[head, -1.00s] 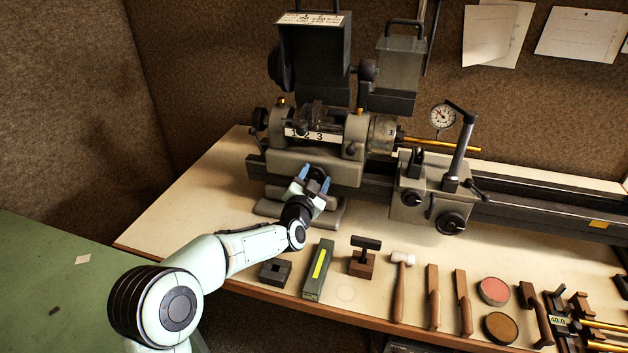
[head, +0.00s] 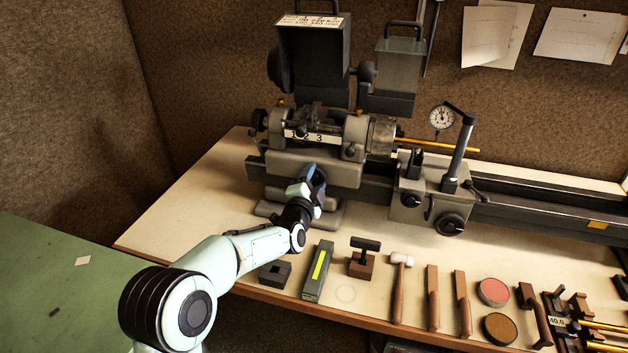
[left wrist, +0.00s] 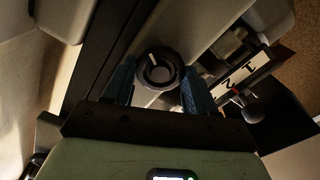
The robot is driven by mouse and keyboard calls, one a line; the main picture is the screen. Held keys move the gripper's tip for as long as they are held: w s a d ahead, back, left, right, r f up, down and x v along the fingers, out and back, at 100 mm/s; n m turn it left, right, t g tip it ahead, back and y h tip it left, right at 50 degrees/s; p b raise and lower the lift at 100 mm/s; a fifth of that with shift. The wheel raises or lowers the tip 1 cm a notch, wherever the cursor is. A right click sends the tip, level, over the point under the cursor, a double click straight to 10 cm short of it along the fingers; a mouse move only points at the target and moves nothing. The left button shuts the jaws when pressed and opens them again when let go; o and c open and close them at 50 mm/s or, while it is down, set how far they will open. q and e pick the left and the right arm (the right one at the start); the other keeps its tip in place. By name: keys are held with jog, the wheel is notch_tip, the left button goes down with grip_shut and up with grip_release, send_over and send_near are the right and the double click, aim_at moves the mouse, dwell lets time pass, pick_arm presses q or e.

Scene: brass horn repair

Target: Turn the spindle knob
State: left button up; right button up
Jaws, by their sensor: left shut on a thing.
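The spindle knob (left wrist: 157,68) is a dark round dial with a white pointer mark, on the front of the grey lathe headstock (head: 300,165). It shows between the two blue fingers of my left gripper (left wrist: 158,76) in the left wrist view. In the head view my left gripper (head: 312,180) is at the headstock's lower front, shut on the knob and rolled to one side. There its fingers hide most of the knob. My right gripper is in neither view.
A number strip (head: 305,136) is above the gripper. A carriage with handwheels (head: 430,205) and a dial gauge (head: 441,117) stand to the right. A green box (head: 318,270), a mallet (head: 400,285) and other tools line the bench front.

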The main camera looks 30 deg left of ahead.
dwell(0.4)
pick_arm(q)
jog(key=o, duration=1.1)
jog(key=shift+c, duration=0.2)
jog(key=shift+s, duration=0.1)
jog(key=b+v, duration=0.1)
jog(key=v, duration=1.2)
jog(key=shift+s+f, duration=0.1)
